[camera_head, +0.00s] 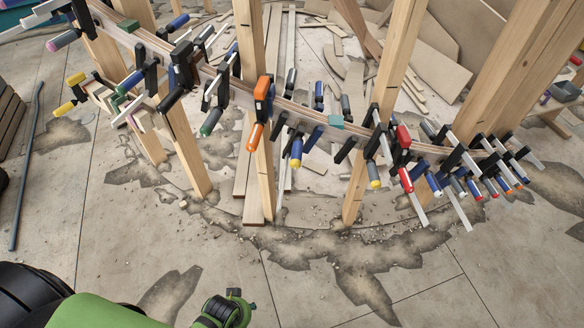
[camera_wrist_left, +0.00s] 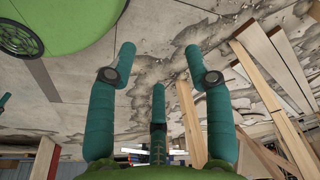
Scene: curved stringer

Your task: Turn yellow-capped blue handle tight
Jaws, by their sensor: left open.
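The blue handle with a yellow cap (camera_head: 297,151) hangs from a clamp near the middle of the curved wooden stringer (camera_head: 345,128) in the head view. Another clamp handle with a yellow end (camera_head: 374,172) hangs to its right. My left gripper (camera_wrist_left: 160,52) shows in the left wrist view with its teal fingers spread apart and nothing between them. It is apart from the clamps. I cannot make out the yellow-capped handle in the wrist view. My right gripper is not in view.
Many clamps crowd the stringer, including an orange-handled one (camera_head: 258,110) left of the blue handle. Wooden posts (camera_head: 182,140) stand beneath it. Boards lie on the floor behind. The cracked concrete floor (camera_head: 120,230) in front is mostly clear, with scattered debris.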

